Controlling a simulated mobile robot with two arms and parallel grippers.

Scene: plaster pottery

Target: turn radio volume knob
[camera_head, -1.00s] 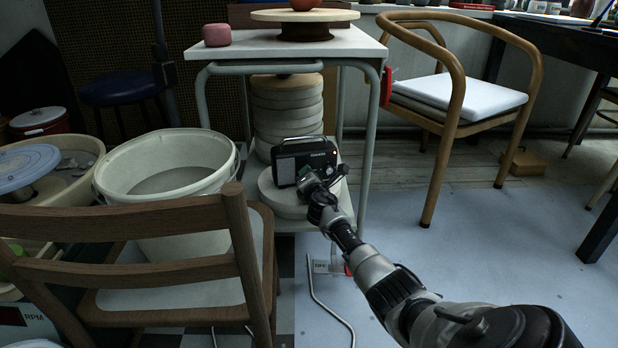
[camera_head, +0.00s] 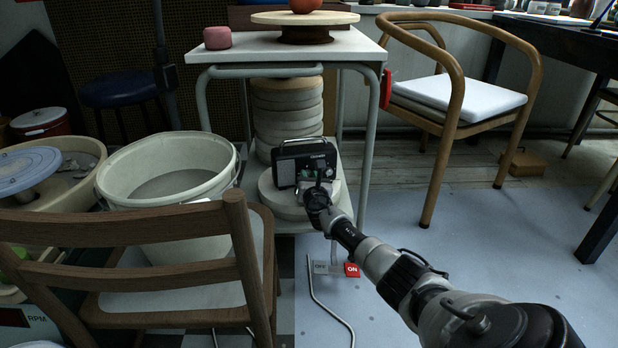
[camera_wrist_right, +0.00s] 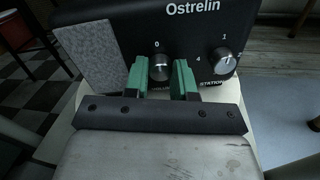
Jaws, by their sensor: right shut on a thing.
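The black radio (camera_head: 289,164) stands on a round plaster slab on the low shelf under the white table. It also fills the top of the right wrist view (camera_wrist_right: 140,30), with a grey speaker panel at left. Its left knob (camera_wrist_right: 159,68), marked 0 and 4, sits between the green fingertips of my right gripper (camera_wrist_right: 160,80). The right gripper also shows at the radio's front in the head view (camera_head: 318,187) and is shut on this knob. A second knob (camera_wrist_right: 222,59), marked STATION, is free to the right. My left gripper is not in view.
A stack of plaster discs (camera_head: 288,112) stands behind the radio. The white table (camera_head: 345,45) has legs on either side. A wooden chair (camera_head: 150,270) and a white bucket (camera_head: 125,180) stand at left. The floor to the right (camera_head: 480,230) is open.

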